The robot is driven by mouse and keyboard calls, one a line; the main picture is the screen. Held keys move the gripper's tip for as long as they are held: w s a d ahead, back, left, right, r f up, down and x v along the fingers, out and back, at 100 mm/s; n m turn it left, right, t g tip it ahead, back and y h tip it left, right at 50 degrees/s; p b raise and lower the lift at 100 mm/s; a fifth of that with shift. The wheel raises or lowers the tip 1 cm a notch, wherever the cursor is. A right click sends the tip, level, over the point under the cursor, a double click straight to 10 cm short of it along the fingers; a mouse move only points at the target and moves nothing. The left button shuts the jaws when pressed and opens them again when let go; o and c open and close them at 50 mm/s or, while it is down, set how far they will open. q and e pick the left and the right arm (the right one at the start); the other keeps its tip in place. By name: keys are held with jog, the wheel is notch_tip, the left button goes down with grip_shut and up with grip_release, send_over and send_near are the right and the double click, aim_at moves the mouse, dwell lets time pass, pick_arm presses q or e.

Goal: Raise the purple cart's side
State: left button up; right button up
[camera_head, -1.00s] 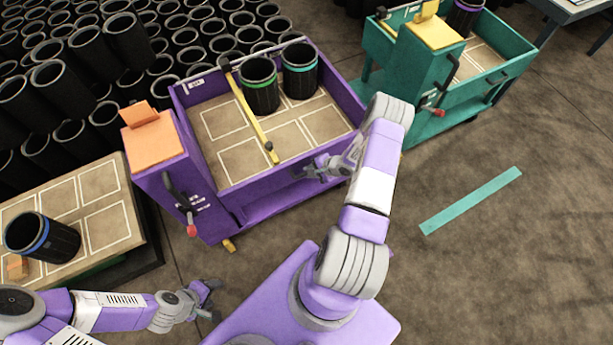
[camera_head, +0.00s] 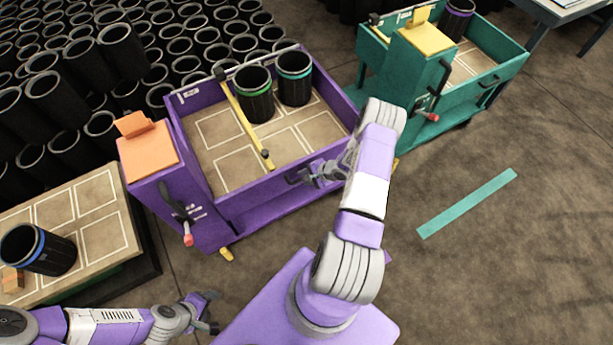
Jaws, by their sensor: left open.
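The purple cart (camera_head: 172,106) stands in the middle of the head view, with an orange-topped column at its left end. Its near side (camera_head: 262,188) is a purple panel along the tray's front edge; my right arm hides its right part, and I cannot tell whether it is fully upright. My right gripper (camera_head: 302,177) is at this panel, by its outer face. Its fingers are too small to tell whether they are closed on anything. My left gripper (camera_head: 213,312) is open and empty, low over the floor in front of the cart.
Two black sleeves, one green-banded (camera_head: 254,98) and one teal-banded (camera_head: 295,80), stand in the cart beside a yellow bar (camera_head: 241,117). A teal cart (camera_head: 450,108) is behind right. A pallet (camera_head: 98,218) is at left. Many black sleeves fill the back left.

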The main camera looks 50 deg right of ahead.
jog(key=shift+w+d+r, duration=0.1)
jog(key=shift+w+r, duration=0.15)
jog(key=shift+s+d+r, duration=0.1)
jog(key=shift+s+r, duration=0.1)
jog(key=shift+r, duration=0.05)
jog(key=p+v, duration=0.2)
jog(key=v, duration=0.4)
jog(key=shift+s, duration=0.45)
jog(key=shift+r, duration=0.15)
jog(key=w+a+r+n+g+y, duration=0.1)
jog(key=w+a+n, duration=0.25)
jog(key=a, duration=0.65)
jog(key=w+a+n+g+y, duration=0.15)
jog(key=a+n, duration=0.25)
jog(key=a, duration=0.6)
jog(key=s+a+r+n+g, duration=0.1)
jog(key=s+a+n+g, duration=0.1)
jog(key=s+a+n, duration=0.3)
jog(key=s+a+r+n+g, duration=0.2)
jog(key=s+a+n, duration=0.3)
jog(key=a, duration=0.5)
jog(key=shift+s+h, duration=0.25)
jog(key=shift+h, duration=0.1)
